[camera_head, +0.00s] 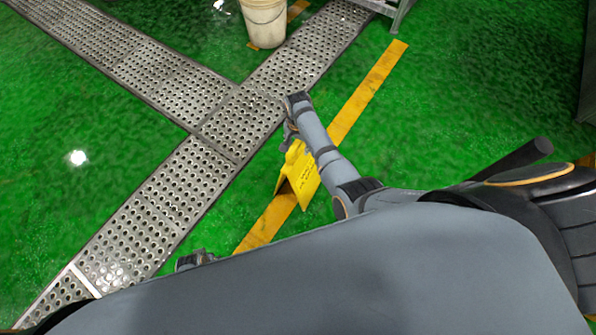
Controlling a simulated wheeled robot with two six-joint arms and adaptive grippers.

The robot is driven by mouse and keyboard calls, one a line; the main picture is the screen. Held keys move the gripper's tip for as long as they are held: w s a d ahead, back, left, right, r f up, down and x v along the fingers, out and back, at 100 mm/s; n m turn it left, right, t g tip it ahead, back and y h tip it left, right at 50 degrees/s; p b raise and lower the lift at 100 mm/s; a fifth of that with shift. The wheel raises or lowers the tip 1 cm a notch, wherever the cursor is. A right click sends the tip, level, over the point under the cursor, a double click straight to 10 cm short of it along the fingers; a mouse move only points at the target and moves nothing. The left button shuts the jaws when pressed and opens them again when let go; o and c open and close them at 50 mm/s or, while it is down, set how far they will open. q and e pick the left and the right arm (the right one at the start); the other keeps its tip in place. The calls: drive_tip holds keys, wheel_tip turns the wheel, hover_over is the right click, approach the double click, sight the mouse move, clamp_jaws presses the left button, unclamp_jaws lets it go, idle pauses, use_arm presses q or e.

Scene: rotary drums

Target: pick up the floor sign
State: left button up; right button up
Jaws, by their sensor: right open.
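The yellow floor sign (304,181) stands on the green floor over a yellow line, below the middle of the head view. It is a folded A-shape with dark print on its face. My right arm reaches down from the right and partly covers the sign's right side. My right gripper (287,141) is open at the top end of the sign, close to its upper edge. The arm's wrist partly hides the fingers, and I cannot tell whether they touch the sign.
Perforated metal grating (197,160) crosses the floor left of the sign. The yellow floor line (369,92) runs diagonally past the sign. Green floor to the right is clear.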

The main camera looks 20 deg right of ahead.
wheel_tip(320, 180, down, 3)
drive_tip(key=b, duration=0.3)
use_arm(q)
drive_tip(key=w+d+r, duration=0.3)
drive_tip(key=w+r, duration=0.1)
drive_tip(key=r, duration=0.6)
drive_tip(key=shift+h, duration=0.3)
use_arm(e)
drive_tip(key=shift+r, duration=0.1)
use_arm(q)
drive_tip(key=shift+w+f, duration=0.1)
use_arm(e)
drive_tip(key=shift+c, duration=0.2)
clamp_jaws()
